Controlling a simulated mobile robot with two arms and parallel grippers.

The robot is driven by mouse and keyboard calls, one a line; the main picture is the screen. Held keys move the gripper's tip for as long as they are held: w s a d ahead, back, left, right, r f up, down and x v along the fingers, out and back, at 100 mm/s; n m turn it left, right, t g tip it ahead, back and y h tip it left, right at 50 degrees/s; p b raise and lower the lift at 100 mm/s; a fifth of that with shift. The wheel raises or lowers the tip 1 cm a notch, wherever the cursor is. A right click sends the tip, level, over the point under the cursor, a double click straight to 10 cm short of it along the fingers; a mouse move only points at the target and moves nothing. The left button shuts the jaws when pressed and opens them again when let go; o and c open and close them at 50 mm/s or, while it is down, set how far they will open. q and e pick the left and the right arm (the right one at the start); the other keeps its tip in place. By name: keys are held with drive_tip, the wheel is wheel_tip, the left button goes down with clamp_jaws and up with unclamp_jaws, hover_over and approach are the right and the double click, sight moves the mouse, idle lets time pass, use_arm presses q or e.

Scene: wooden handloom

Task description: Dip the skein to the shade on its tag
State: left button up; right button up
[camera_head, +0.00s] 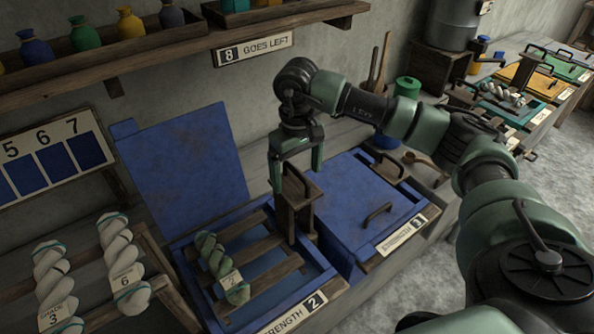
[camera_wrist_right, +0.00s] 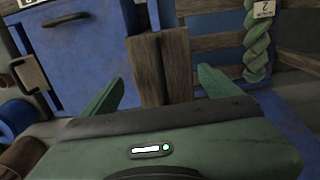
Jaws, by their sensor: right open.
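A green twisted skein (camera_head: 222,268) with a small tag (camera_head: 231,279) lies on a slatted wooden frame (camera_head: 262,270) over the open vat marked strength 2 (camera_head: 290,314). The skein also shows in the wrist view (camera_wrist_right: 257,45). A wooden upright (camera_head: 292,218) with a handle rises at the vat's right side. My right gripper (camera_head: 297,182) points down, open, with its fingers either side of the upright's top. In the wrist view the upright (camera_wrist_right: 160,70) shows between the fingers; I cannot tell contact. My left gripper is out of view.
The vat's blue lid (camera_head: 185,160) stands raised behind it. A vat with a closed blue lid (camera_head: 365,205) adjoins on the right. A shelf (camera_head: 150,50) overhangs the back.

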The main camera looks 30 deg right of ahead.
drive_tip(key=shift+r+p, duration=1.9)
drive_tip(key=shift+r, duration=1.65)
drive_tip(key=shift+s+f, duration=0.1)
drive_tip(key=shift+f, duration=0.05)
